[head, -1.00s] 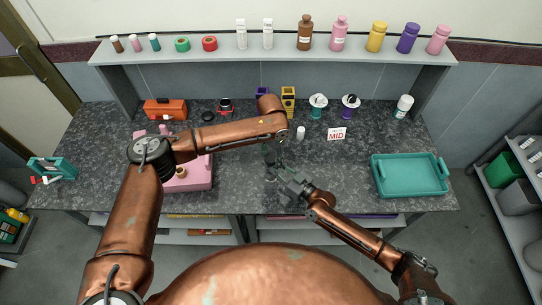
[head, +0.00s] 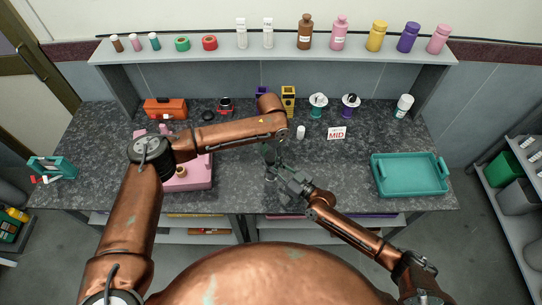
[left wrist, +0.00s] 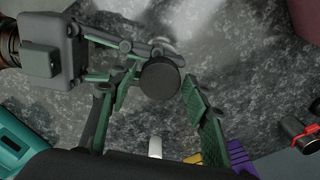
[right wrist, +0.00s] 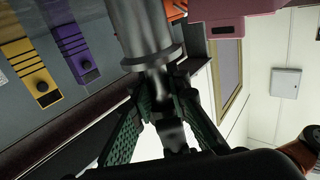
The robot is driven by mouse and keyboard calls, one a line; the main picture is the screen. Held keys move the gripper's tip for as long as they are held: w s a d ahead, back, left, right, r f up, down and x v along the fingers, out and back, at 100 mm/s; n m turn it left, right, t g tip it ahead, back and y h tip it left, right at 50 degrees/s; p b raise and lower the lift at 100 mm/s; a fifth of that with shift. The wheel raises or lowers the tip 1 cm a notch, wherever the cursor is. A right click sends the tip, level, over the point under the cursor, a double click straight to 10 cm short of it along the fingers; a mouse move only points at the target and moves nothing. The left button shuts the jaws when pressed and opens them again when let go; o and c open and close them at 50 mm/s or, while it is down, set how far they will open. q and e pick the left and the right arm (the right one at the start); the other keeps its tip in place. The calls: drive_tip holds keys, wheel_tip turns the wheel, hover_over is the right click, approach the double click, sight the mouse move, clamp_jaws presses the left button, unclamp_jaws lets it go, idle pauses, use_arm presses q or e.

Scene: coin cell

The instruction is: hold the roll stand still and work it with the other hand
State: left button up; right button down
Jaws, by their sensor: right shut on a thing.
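I cannot clearly pick out a roll stand by its shape. A grey metal cylinder (right wrist: 143,30) with a flange stands between the fingers of my right gripper (right wrist: 160,120), which is shut on its narrower dark part. In the left wrist view a round black end (left wrist: 160,78) shows at the fingers of the right gripper. My left gripper (left wrist: 158,105) is open, with its green-padded fingers spread and the black end between them in the picture. In the head view the left gripper (head: 269,152) is close above the right gripper, and the held thing is mostly hidden.
A pink box (head: 200,178) is left of the grippers, partly under my left arm. A small white bottle (head: 301,132) and a MID card (head: 337,134) stand behind. A teal tray (head: 410,190) is at the right. The counter between is clear.

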use_arm(q)
drive_tip(key=shift+o, duration=1)
drive_tip(key=shift+r, duration=0.1)
wheel_tip(320, 180, up, 12)
use_arm(e)
drive_tip(key=c, duration=1.8)
unclamp_jaws()
drive_tip(key=shift+o, duration=0.2)
